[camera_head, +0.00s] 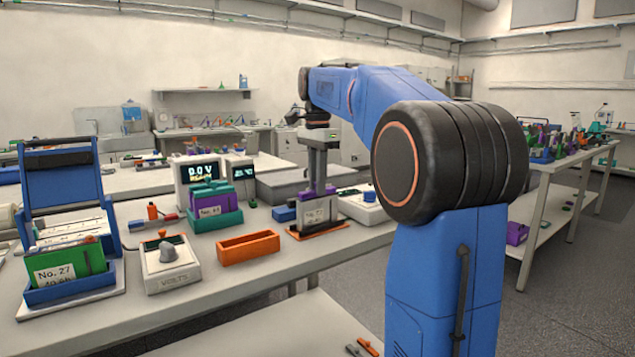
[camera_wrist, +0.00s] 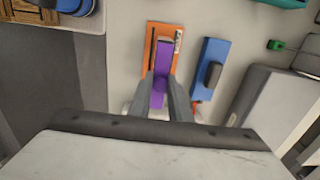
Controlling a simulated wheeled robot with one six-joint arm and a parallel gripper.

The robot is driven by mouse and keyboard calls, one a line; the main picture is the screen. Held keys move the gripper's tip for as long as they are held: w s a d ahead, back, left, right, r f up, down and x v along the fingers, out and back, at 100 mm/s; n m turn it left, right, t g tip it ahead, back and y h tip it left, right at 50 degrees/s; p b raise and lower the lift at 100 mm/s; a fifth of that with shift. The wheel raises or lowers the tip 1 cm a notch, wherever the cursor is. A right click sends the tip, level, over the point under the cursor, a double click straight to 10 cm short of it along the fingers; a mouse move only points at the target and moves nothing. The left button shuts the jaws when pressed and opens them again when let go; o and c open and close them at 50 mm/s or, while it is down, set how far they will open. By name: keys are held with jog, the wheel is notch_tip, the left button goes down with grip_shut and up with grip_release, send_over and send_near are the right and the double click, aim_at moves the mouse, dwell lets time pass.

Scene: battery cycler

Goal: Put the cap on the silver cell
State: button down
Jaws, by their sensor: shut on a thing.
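A silver-grey cell with a white label (camera_head: 318,212) stands in an orange-based tray (camera_head: 318,233) on the bench. My gripper (camera_head: 318,190) is directly above this cell, pointing down, and is shut on a purple cap (camera_head: 330,189). In the wrist view the purple cap (camera_wrist: 162,60) lies between the two fingers (camera_wrist: 161,88), lined up lengthwise over the orange tray (camera_wrist: 150,32). The cap covers most of the cell in that view. The cap is at or very close to the cell's top; I cannot tell whether they touch.
A blue block with a dark handle (camera_wrist: 210,65) lies beside the orange tray.

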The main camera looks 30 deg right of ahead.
jog(key=c, duration=1.1)
grip_release()
jog(key=shift+r, duration=0.15)
jog(key=shift+r, duration=3.4)
grip_shut()
